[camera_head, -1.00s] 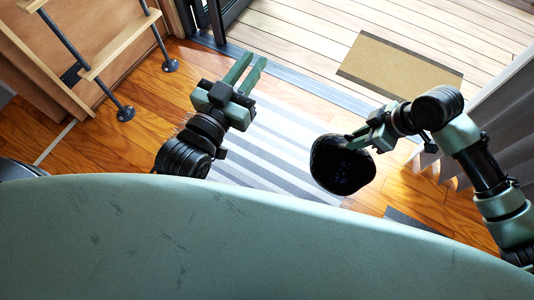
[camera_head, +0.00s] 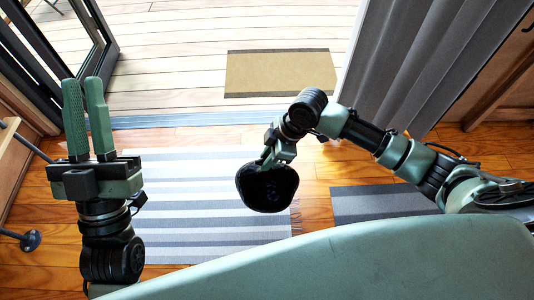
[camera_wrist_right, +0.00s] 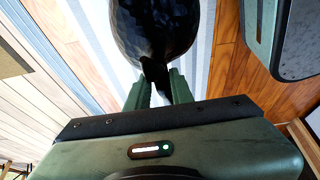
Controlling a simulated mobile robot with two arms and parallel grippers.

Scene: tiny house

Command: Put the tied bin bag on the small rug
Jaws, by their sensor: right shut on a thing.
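The tied bin bag (camera_head: 267,190) is black, shiny and rounded. It hangs from my right gripper (camera_head: 270,157), which is shut on its tied neck. In the right wrist view the bag (camera_wrist_right: 155,25) is beyond the fingers, with its neck between them (camera_wrist_right: 158,83). In the head view it appears over the right end of a large grey-and-white striped rug (camera_head: 185,212); its height is unclear. A smaller dark-grey striped rug (camera_head: 375,203) lies to the right, partly hidden by my body. My left gripper (camera_head: 84,85) is open and empty at the left.
A tan doormat (camera_head: 280,72) lies on the deck outside the open doorway. A grey curtain (camera_head: 430,60) hangs at the right of the doorway. A black-framed glass door (camera_head: 75,40) and a shelf's metal leg (camera_head: 30,240) stand at the left. Bare wood floor (camera_head: 316,185) separates the two rugs.

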